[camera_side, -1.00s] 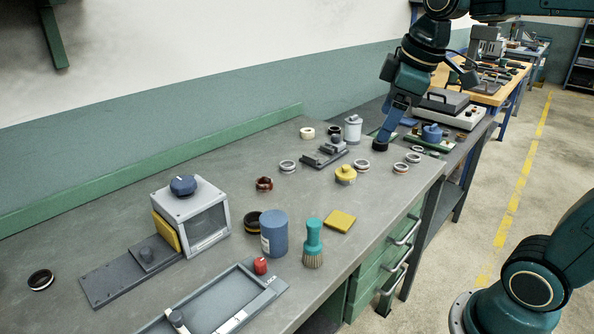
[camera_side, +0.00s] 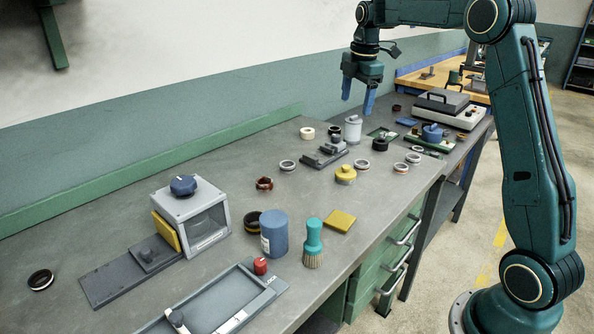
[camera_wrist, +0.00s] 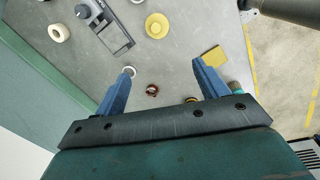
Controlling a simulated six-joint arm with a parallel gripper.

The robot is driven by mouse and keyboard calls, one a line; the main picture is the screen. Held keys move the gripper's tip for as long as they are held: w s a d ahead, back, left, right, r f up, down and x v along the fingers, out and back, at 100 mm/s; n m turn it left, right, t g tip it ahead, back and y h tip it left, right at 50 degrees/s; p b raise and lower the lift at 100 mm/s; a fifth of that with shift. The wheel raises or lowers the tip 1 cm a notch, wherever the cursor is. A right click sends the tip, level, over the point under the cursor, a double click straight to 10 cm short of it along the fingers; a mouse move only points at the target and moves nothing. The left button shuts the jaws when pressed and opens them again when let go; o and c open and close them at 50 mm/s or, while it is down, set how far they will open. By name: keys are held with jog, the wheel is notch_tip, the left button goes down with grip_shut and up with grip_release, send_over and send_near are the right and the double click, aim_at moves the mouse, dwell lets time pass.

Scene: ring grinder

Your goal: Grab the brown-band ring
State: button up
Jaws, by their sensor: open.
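A ring with a reddish-brown band (camera_side: 264,183) lies on the grey bench, behind the blue cylinder. It also shows in the wrist view as a brown ring (camera_wrist: 152,90), between my two blue fingers in the picture but well below them. My gripper (camera_side: 358,97) is open and empty, high above the back of the bench and pointing down. Its fingers stand wide apart in the wrist view (camera_wrist: 163,70). A dark ring with a tan band (camera_side: 254,222) is partly hidden by the blue cylinder.
Silver rings (camera_side: 288,166), a white ring (camera_side: 307,133) and a black ring (camera_side: 380,144) lie about. The yellow knob (camera_side: 345,174), blue cylinder (camera_side: 274,234), teal brush (camera_side: 313,241) and grey boxed machine (camera_side: 205,222) stand up. Bare bench surrounds the brown-band ring.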

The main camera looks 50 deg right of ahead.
jog(key=w+d+f+n+g, duration=0.1)
jog(key=w+d+f+n, duration=0.2)
jog(key=d+f, duration=0.7)
jog(key=shift+d+f+n+y, duration=0.2)
jog(key=shift+d+n+y, duration=0.1)
jog(key=shift+d+n, duration=0.75)
jog(key=shift+f, duration=0.1)
jog(key=shift+f, duration=4.15)
jog(key=shift+f, duration=2.6)
